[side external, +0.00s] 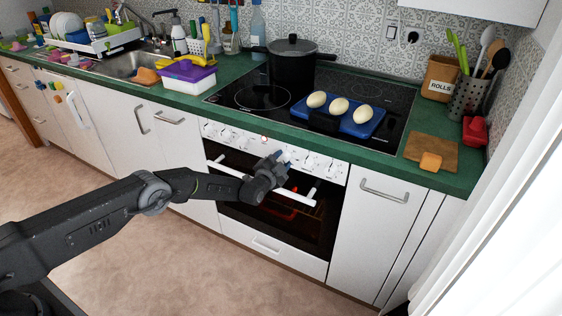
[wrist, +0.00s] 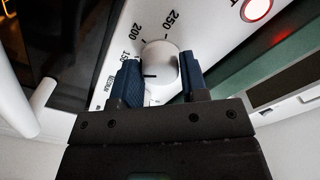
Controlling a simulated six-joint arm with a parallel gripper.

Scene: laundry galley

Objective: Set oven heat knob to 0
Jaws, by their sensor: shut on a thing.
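The oven heat knob (wrist: 160,60) is a round white knob with a short dark line, seen in the wrist view. The numbers 150, 200 and 250 are printed around it on the white panel; no 0 shows. The dark line points left in that view, on the side of the 150; I cannot tell its exact setting. My gripper (wrist: 161,76) is shut on the knob, a blue fingertip on each side. In the side view my gripper (side external: 282,157) is at the oven's control panel (side external: 323,165) and hides the held knob.
A red indicator light (wrist: 257,10) is beside the knob. The oven door handle (side external: 297,198) sticks out just below my gripper, and a red glow shows behind the door glass. Above are the green counter (side external: 290,128), a blue tray (side external: 355,128) with white oval items and a black pot (side external: 291,68).

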